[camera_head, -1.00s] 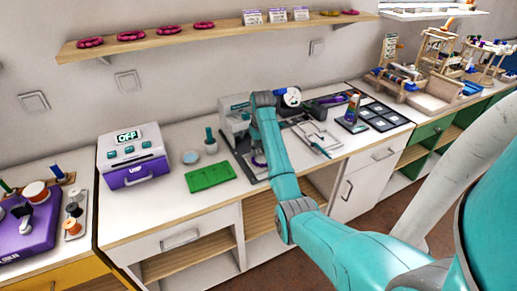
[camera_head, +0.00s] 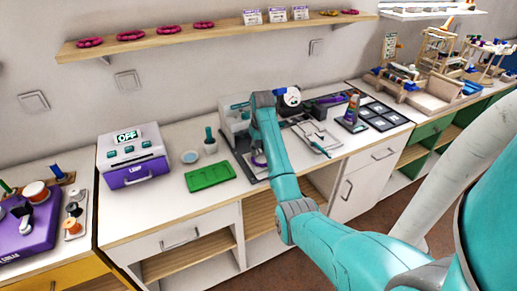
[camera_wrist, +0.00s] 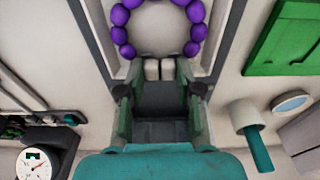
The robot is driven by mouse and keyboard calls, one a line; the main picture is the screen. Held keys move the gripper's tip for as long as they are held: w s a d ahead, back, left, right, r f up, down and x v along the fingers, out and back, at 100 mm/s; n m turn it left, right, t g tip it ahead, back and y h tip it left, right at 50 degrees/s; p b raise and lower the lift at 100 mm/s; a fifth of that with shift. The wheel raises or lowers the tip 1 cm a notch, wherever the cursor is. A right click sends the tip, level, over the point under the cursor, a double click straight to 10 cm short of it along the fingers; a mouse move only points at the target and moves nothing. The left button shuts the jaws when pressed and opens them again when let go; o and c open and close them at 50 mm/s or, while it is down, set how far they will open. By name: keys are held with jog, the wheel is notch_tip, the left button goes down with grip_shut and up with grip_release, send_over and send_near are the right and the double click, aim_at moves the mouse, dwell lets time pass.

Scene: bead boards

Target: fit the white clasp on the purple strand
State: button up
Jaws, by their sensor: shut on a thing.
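The purple strand (camera_wrist: 121,34) lies as an open loop of round beads on a light board (camera_wrist: 160,30) with a dark frame, at the top of the wrist view. A bit of purple shows on the board beside my arm in the head view (camera_head: 258,158). My gripper (camera_wrist: 159,72) is at the open side of the loop, between its two ends. It is shut on a small pale piece, which looks like the white clasp (camera_wrist: 152,67). I cannot tell whether the clasp touches the end beads. My arm hides the gripper in the head view.
A green tray (camera_head: 210,173), a mortar with a teal pestle (camera_head: 210,143) and a small dish (camera_head: 190,157) stand left of the board. A purple-and-white machine (camera_head: 133,155) reading OFF is further left. A clamp board (camera_head: 312,136) and bottle (camera_head: 352,108) stand to the right.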

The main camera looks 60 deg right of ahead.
jog(key=shift+s+a+f, duration=0.15)
jog(key=shift+s+f, duration=0.1)
jog(key=shift+f, duration=0.45)
dwell(0.6)
jog(key=o, duration=0.9)
jog(key=shift+w, duration=0.1)
jog(key=shift+r, duration=0.15)
jog(key=o, duration=0.5)
jog(key=shift+w, duration=0.1)
jog(key=shift+r, duration=0.1)
